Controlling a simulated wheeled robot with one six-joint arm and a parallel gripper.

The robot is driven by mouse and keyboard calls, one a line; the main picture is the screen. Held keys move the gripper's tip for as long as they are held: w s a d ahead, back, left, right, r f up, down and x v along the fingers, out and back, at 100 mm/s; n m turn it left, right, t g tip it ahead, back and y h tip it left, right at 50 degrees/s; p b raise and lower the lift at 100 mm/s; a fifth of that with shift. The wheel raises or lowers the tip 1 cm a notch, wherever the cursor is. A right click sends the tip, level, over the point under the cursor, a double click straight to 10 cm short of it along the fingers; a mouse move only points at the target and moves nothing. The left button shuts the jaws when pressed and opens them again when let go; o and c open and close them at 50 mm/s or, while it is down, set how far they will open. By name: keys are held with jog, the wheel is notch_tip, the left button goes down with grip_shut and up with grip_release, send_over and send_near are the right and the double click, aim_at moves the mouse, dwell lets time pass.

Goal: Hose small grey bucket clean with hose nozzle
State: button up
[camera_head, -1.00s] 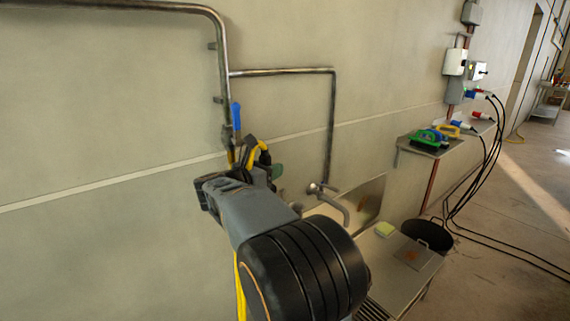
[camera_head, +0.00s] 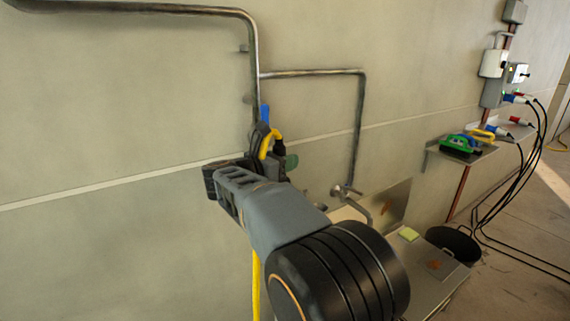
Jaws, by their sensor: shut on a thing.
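My gripper (camera_head: 262,160) is at the wall, just below the pipe's blue valve handle (camera_head: 265,114). My own arm hides most of the jaws. They are shut on the hose nozzle (camera_head: 280,147), a dark piece with a yellow loop of hose (camera_head: 266,143) beside it. The yellow hose also hangs down below my arm. I cannot make out a small grey bucket.
Metal pipes (camera_head: 254,60) run along the wall. A wall shelf (camera_head: 470,156) holds brushes. Black cables (camera_head: 518,180) hang to the floor.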

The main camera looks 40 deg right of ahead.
aim_at(287, 179)
notch_tip(287, 179, up, 9)
jog(key=p, duration=0.4)
jog(key=shift+r, duration=0.15)
dwell(0.6)
dwell(0.4)
jog(key=s+a+b, duration=0.1)
jog(key=s+b, duration=0.6)
jog(key=s, duration=0.3)
dwell(0.5)
jog(key=shift+r, duration=0.1)
dwell(1.2)
